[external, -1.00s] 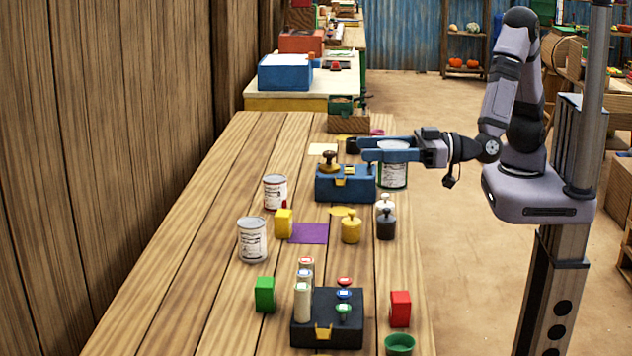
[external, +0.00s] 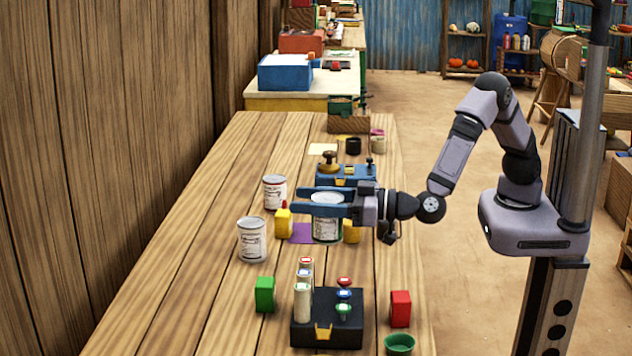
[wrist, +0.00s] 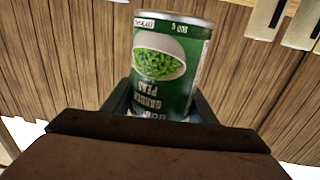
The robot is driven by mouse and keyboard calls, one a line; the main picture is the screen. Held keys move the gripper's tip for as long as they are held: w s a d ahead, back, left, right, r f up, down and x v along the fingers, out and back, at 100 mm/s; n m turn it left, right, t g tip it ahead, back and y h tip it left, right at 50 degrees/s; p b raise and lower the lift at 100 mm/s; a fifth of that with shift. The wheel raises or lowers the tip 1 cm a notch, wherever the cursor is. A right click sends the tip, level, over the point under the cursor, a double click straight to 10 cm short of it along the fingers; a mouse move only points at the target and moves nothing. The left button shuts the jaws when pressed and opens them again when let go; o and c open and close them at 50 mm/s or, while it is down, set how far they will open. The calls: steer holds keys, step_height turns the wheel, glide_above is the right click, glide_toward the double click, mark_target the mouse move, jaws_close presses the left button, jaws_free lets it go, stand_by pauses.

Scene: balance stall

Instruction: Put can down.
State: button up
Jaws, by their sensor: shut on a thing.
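My gripper (external: 318,202) is shut on a can with a green label (external: 327,230) and holds it upright over the table, near the purple mat. In the wrist view the same can (wrist: 166,65) shows a picture of green peas and sits between the fingers. The purple mat (external: 301,234) is partly hidden behind the can. I cannot tell whether the can's bottom touches the table (external: 200,290).
A blue box (external: 345,174) stands behind. A black rack (external: 327,332) with cylinders stands in front.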

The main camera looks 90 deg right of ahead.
step_height(320, 180, down, 10)
steer(key=shift+w+a+r+p, duration=0.15)
steer(key=shift+w+a+p, duration=0.1)
steer(key=shift+p, duration=0.2)
stand_by(0.7)
steer(key=shift+f+b, duration=0.4)
steer(key=shift+f, duration=0.05)
steer(key=shift+f, duration=0.15)
steer(key=o, duration=1.5)
